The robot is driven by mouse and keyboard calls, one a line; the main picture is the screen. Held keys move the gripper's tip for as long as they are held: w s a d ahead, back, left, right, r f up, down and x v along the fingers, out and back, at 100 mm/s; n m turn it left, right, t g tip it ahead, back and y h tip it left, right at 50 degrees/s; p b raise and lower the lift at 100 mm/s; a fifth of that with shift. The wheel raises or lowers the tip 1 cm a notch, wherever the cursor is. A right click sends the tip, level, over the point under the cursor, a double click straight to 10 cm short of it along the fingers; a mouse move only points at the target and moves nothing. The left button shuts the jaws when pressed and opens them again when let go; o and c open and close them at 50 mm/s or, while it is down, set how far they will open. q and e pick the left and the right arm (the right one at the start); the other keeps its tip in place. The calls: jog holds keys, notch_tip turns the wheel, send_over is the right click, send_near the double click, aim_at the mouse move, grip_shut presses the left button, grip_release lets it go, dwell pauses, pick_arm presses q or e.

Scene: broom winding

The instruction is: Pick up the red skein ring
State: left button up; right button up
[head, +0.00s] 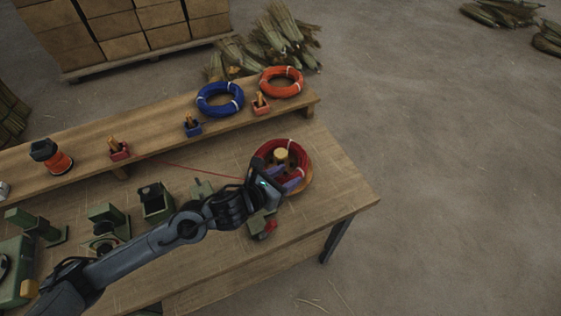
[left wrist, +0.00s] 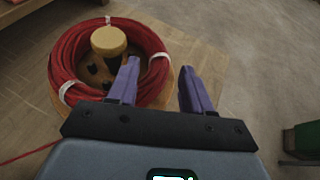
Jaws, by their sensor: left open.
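The red skein ring (head: 264,150) is a coil with white ties. It lies on a round wooden holder (head: 307,177) near the table's right end, around a pale wooden peg (head: 281,155). In the left wrist view the ring (left wrist: 70,53) fills the upper left, with the peg (left wrist: 108,40) inside it. My left gripper (head: 281,179) is open at the ring's near side. In the wrist view the purple fingers (left wrist: 160,72) appear on either side of the ring's band, the left one over its inside and the right one outside. Contact cannot be told. My right gripper is not in view.
A raised shelf (head: 165,135) behind holds a blue ring (head: 220,98), an orange ring (head: 282,80) and small boxes. Green fixtures (head: 157,201) stand on the table to the left. A thin red strand (head: 195,170) runs left from the ring.

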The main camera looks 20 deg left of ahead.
aim_at(296, 171)
pick_arm(q)
jog(key=x, duration=0.3)
jog(key=shift+w, duration=0.15)
grip_shut()
